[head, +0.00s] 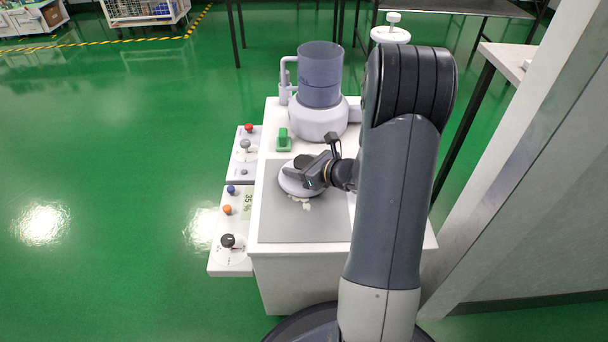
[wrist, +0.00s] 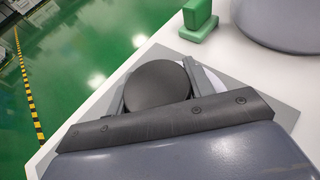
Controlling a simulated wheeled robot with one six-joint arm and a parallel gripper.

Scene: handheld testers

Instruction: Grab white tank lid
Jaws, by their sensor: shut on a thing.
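The white tank lid (head: 290,187) is a pale round disc with a black round knob (head: 303,160), over the grey mat on the white worktop. My gripper (head: 307,174) is shut on it at the knob. In the wrist view the black knob (wrist: 158,84) sits between the two fingers, and a white bit of the lid (wrist: 209,80) shows at the right. The gripper's dark front hides much of the lid. I cannot tell whether the lid touches the mat. The blue see-through tank (head: 320,75) stands open-topped on a pale round base behind.
A green block (head: 284,140) stands left of the tank base. Control panels with knobs (head: 231,230) line the worktop's left side. Another white knobbed lid (head: 391,34) shows behind my arm. White crumbs lie on the grey mat (head: 300,228), whose front part is clear.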

